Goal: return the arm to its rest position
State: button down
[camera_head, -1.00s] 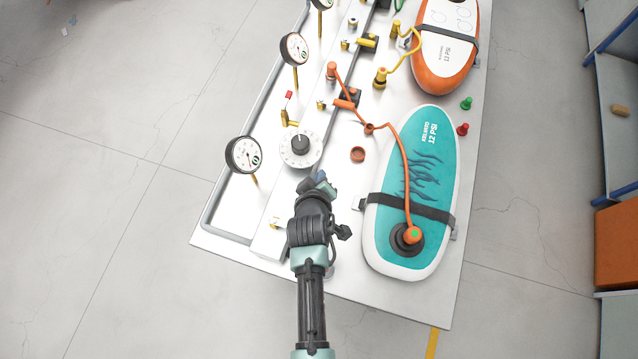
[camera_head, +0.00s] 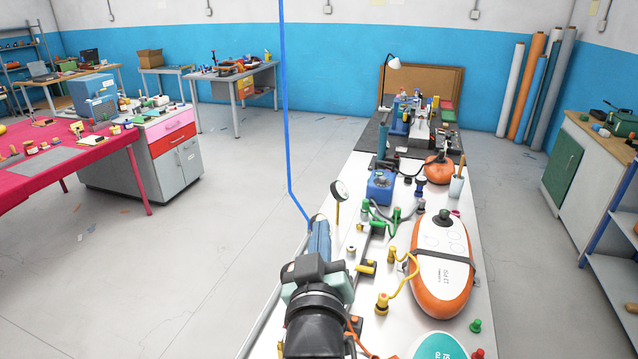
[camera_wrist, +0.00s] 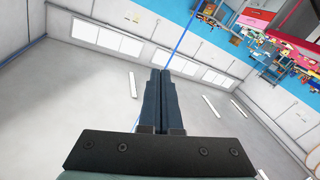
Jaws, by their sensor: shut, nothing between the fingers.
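My gripper shows in the wrist view (camera_wrist: 162,97) with its two dark fingers side by side, shut, with nothing held. The wrist view looks toward the ceiling, walls and the far part of the room. In the head view my arm rises at the bottom centre, and my gripper (camera_head: 319,238) points away from me above the left side of the workbench (camera_head: 350,180). It appears raised over the bench and apart from the things on it.
On the bench are an orange-and-white board (camera_head: 443,250), a teal board (camera_head: 440,347), a gauge (camera_head: 339,192) and yellow fittings (camera_head: 382,303). A red table (camera_head: 80,160) stands left. Shelves (camera_head: 615,250) stand right. The floor (camera_head: 215,240) left of the bench is clear.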

jog(key=s+r+m+t+b, duration=0.1)
jog(key=s+r+t, duration=0.2)
jog(key=s+r, duration=0.3)
jog(key=s+r+m+t+b, duration=0.1)
jog(key=s+r+t, duration=0.2)
jog(key=r, duration=1.1)
jog(key=s+r+m+t+b, duration=0.1)
jog(key=s+r+t, duration=0.2)
jog(key=s+r, duration=0.6)
jog(key=shift+s+a+r+m+y, duration=0.15)
jog(key=shift+s+r+m+y, duration=0.2)
jog(key=shift+r, duration=0.6)
